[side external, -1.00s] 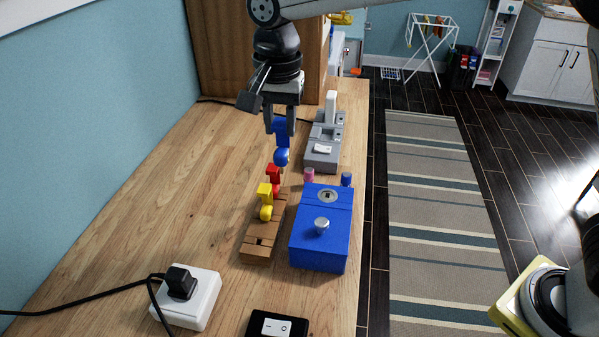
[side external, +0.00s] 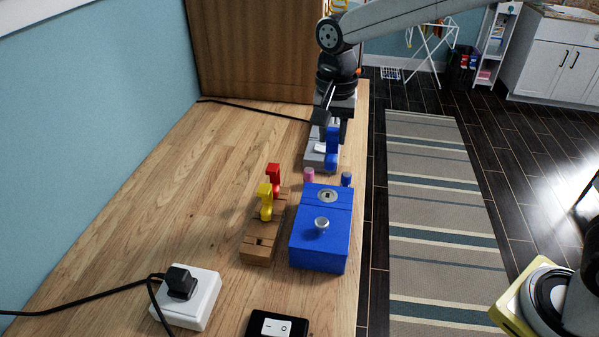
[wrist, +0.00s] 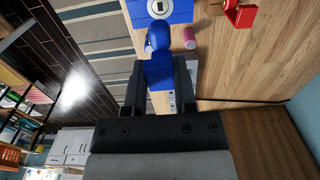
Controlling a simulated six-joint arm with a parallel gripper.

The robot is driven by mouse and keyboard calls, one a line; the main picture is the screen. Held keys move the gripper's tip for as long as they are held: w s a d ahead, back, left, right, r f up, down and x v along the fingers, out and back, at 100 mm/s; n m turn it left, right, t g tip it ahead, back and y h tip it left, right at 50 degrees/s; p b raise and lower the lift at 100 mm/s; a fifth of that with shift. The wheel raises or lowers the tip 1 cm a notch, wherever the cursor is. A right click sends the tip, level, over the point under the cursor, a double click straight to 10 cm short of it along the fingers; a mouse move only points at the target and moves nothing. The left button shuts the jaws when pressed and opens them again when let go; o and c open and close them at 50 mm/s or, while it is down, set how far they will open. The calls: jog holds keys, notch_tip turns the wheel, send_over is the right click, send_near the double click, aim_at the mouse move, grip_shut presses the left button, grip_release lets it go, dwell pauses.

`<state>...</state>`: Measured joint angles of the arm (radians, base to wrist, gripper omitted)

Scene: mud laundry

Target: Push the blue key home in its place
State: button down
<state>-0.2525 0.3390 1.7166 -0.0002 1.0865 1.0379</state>
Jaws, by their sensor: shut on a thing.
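The blue key (side external: 333,147) hangs upright in my gripper (side external: 333,125), which is shut on its upper block, above the table. The wrist view also shows the blue key (wrist: 158,68) between the fingers of my gripper (wrist: 160,88). The blue box (side external: 320,240) stands nearer the camera, with a round metal keyhole plate (side external: 327,196) on its top and a silver knob (side external: 322,224). The key is behind the keyhole plate and apart from it. The keyhole plate also shows in the wrist view (wrist: 160,8).
A wooden rack (side external: 260,245) left of the box holds a red key (side external: 273,178) and a yellow key (side external: 265,200). A pink peg (side external: 309,175) and a small blue peg (side external: 347,179) stand behind the box. A grey device (side external: 313,157) is partly hidden behind my gripper. The left tabletop is clear.

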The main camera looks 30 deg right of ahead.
aim_at(331, 156)
jog(key=shift+f, duration=0.15)
jog(key=shift+f, duration=2.35)
jog(key=shift+f, duration=1.35)
dwell(4.2)
